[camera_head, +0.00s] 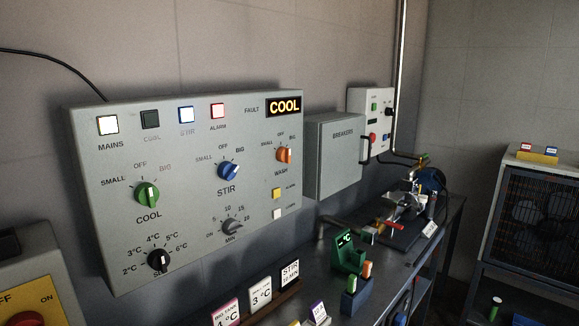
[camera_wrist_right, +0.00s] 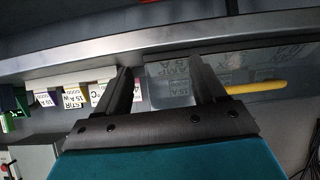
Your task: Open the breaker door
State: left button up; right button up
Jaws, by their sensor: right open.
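The grey breaker box (camera_head: 333,158), labelled BREAKERS, is mounted on the wall right of the big control panel. Its door looks shut, and a dark upright handle (camera_head: 365,143) shows at its right edge. Neither gripper shows in the head view. In the right wrist view my right gripper (camera_wrist_right: 165,78) is open, its two black fingers apart. A greyish see-through piece with lettering (camera_wrist_right: 172,82) shows between and behind the fingers, and I cannot tell its distance. The breaker door is not recognisable in that view.
The control panel (camera_head: 196,183) fills the left wall. In the wrist view a metal edge (camera_wrist_right: 110,50) runs above the fingers, with a yellow bar (camera_wrist_right: 256,87) at right.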

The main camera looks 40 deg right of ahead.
aim_at(342, 141)
jog(key=k+l, duration=0.3)
jog(key=l, duration=0.2)
jog(key=k+l, duration=0.1)
jog(key=l, duration=0.35)
jog(key=k+l+u, duration=0.1)
jog(key=l, duration=0.8)
jog(key=i+l, duration=0.15)
jog(key=l, duration=0.3)
jog(key=u, duration=0.05)
